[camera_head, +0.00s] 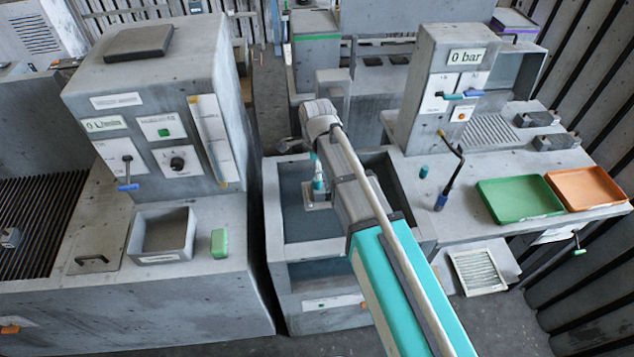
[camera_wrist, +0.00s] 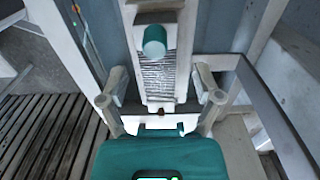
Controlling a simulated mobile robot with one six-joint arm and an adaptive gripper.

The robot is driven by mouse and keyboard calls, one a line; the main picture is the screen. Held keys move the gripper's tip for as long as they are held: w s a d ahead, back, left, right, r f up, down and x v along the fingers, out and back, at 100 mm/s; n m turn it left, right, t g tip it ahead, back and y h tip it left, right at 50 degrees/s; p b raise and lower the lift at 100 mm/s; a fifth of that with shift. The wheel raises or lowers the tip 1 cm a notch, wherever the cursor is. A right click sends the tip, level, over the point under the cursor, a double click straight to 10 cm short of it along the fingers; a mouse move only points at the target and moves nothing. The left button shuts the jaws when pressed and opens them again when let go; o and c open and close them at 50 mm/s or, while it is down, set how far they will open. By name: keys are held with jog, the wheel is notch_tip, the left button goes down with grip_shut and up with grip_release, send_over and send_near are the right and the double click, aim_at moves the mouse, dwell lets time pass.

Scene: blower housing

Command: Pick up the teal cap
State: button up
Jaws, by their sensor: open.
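The teal cap (camera_head: 424,171) is a small teal cylinder standing upright on the right bench in the head view, near the bench's left edge. In the wrist view, a teal round-ended cylinder (camera_wrist: 154,42) shows beyond my fingertips, over a ribbed grey surface; I cannot tell for sure that it is the same cap. My gripper (camera_wrist: 160,72) is open, its two grey fingers spread wide with nothing between them. In the head view my arm reaches over the sink, left of the cap, and my fingertips are hard to make out there.
The sink (camera_head: 277,205) lies under my wrist. Green (camera_head: 520,200) and orange (camera_head: 586,188) trays lie farther right. A tall "0 bar" cabinet (camera_head: 437,90) rises behind. Bare bench top lies around the cap.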

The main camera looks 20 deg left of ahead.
aim_at(317, 182)
jog(key=shift+s+d+f+b, duration=0.1)
jog(key=shift+s+f+b, duration=0.05)
jog(key=shift+f+b, duration=0.6)
jog(key=shift+s+f+b, duration=0.1)
jog(key=shift+f+b, duration=0.55)
jog(key=shift+f, duration=0.1)
jog(key=shift+f+b, duration=1.1)
jog(key=c, duration=1)
